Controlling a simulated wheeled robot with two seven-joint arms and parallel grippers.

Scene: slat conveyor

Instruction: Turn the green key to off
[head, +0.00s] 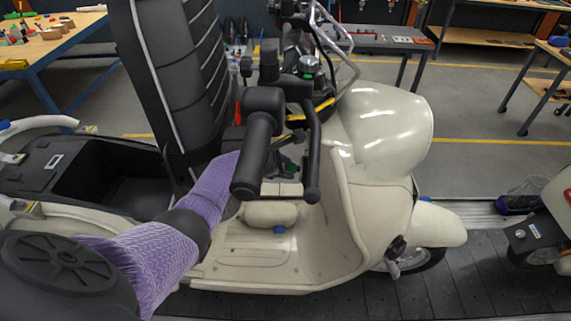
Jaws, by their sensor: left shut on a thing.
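A cream scooter (385,130) stands side-on on the slat conveyor, its handlebar and black grip (257,145) in front of the steering column. The green key (291,169) shows as a small dark green patch low behind the handlebar, by the inner face of the leg shield. My left arm, in a purple sleeve, reaches in from the lower left and passes behind the grip. My left gripper (283,163) is mostly hidden there and is shut on the green key. The key's exact angle cannot be told. My right gripper is not in view.
The black seat (180,70) stands raised, left of the handlebar, over an open storage box (110,185). The brake lever (313,150) hangs close to the grip. Another scooter (548,235) is at the right edge. Workbenches (50,45) stand behind.

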